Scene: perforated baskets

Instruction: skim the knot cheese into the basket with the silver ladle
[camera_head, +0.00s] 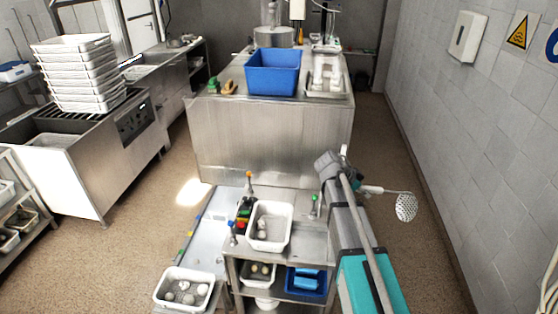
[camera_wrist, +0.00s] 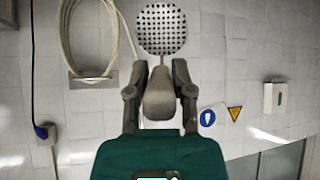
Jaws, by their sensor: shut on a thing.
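The silver ladle has a round perforated bowl (camera_head: 406,207) that hangs out to the right of my arm in the head view. In the wrist view the ladle's bowl (camera_wrist: 162,28) stands beyond the fingers, against the tiled wall. My gripper (camera_wrist: 160,78) is shut on the ladle's handle; it also shows in the head view (camera_head: 362,188). Pale round lumps (camera_head: 187,293), perhaps knot cheese, lie in a white basket (camera_head: 160,292) at the lower left. Another white basket (camera_head: 289,224) on the steel trolley holds small pale pieces. I cannot tell which of these is the knot cheese.
A steel counter (camera_head: 270,140) behind carries a blue crate (camera_head: 273,72) and a white tray (camera_head: 327,92). The trolley (camera_head: 310,232) has lower shelves with a blue bin (camera_head: 307,291). Stacked white trays (camera_head: 78,75) stand at left. The right wall (camera_head: 440,110) is near the ladle.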

